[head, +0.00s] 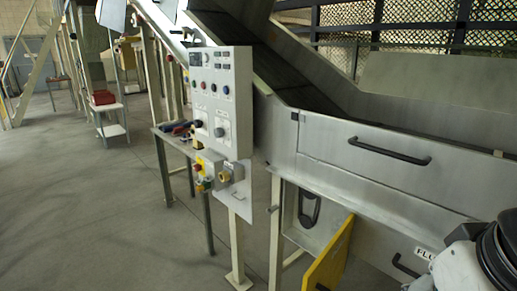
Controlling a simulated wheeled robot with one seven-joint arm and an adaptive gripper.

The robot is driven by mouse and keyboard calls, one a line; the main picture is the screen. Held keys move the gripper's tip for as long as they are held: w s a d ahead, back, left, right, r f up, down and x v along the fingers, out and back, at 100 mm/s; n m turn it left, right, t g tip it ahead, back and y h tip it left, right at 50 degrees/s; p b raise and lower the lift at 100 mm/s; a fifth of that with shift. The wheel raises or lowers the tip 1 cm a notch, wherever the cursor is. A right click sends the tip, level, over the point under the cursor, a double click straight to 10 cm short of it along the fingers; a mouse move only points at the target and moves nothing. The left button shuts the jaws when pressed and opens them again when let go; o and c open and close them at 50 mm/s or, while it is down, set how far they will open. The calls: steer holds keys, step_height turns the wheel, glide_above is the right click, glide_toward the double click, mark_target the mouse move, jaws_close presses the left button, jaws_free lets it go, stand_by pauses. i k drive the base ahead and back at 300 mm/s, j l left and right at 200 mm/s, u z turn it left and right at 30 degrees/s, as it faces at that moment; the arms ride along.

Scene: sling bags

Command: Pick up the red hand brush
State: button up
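A small metal table (163,136) stands left of the control panel. On it lie small red and blue items (180,127), partly hidden behind the panel. One of them may be the red hand brush, but they are too small to tell. Farther back, red box-like items (103,97) sit on a white shelf stand; I cannot make out a brush there. Part of my arm shows at the lower right corner. My gripper is not in view.
A grey control panel (220,95) with buttons stands on a post in the middle. A large metal conveyor machine (385,165) with black handles fills the right side. A yellow panel (328,258) stands at the lower middle. The grey floor (90,220) at the left is clear.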

mark_target(177, 131)
steer(key=i+j+u, duration=0.6)
steer(key=u, duration=0.15)
steer(key=i+j+u, duration=0.1)
steer(key=i+u, duration=0.55)
steer(key=i, duration=1.3)
steer(key=i+j+z, duration=0.1)
steer(key=i, duration=0.75)
steer(key=i+j, duration=0.15)
steer(key=i, duration=0.65)
steer(key=i+j+z, duration=0.1)
steer(key=i+z, duration=0.3)
steer(key=i+j+z, duration=0.2)
steer(key=i+z, duration=0.25)
steer(key=i+j+z, duration=0.6)
steer(key=j+z, duration=0.2)
